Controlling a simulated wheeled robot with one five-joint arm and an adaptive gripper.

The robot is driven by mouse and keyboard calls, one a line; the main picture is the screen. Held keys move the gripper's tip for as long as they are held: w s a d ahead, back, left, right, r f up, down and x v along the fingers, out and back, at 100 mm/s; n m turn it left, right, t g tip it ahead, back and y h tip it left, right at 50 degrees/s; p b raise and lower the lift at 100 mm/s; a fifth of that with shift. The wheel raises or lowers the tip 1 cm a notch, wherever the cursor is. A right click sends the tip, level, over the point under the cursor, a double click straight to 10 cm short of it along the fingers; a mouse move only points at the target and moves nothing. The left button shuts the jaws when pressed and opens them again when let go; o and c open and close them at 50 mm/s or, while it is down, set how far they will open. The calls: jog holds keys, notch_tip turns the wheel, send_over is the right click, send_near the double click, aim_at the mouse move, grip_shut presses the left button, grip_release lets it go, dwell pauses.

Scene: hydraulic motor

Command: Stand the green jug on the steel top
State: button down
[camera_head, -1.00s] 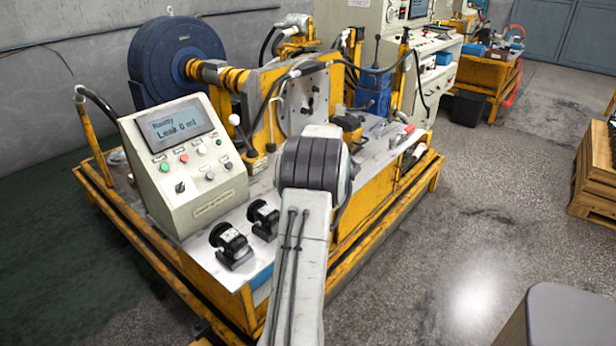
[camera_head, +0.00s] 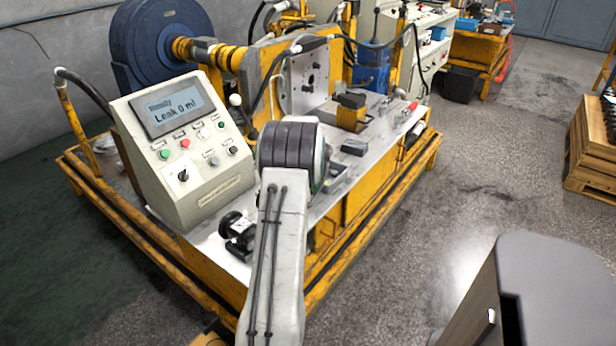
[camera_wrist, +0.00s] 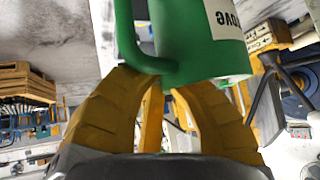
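The green jug (camera_wrist: 185,35) fills the top middle of the wrist view, its handle on the left and its label upside down in that picture. My gripper (camera_wrist: 168,90) has its yellow fingers closed in at the upright-looking handle's join with the jug, and the jug covers their tips. In the head view my arm hides the gripper and nearly all of the jug; only a sliver of green shows beside the wrist. The steel top (camera_head: 210,244) is the pale bench surface around the arm. Whether the jug touches it is hidden.
A control box (camera_head: 185,150) reading "Leak 0 ml" stands on the bench's left. A black fitting (camera_head: 238,232) sits beside my arm. A yellow block (camera_head: 351,113) and a small dark block (camera_head: 354,147) lie farther back. A wooden crate (camera_head: 592,150) stands right, across clear floor.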

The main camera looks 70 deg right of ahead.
notch_tip(320, 180, down, 3)
jog(key=shift+f+b, duration=0.2)
jog(key=shift+b, duration=0.5)
jog(key=shift+f, duration=0.2)
jog(key=c, duration=1.4)
grip_release()
jog(key=shift+r, duration=0.1)
jog(key=v, duration=1.2)
jog(key=shift+b, duration=0.35)
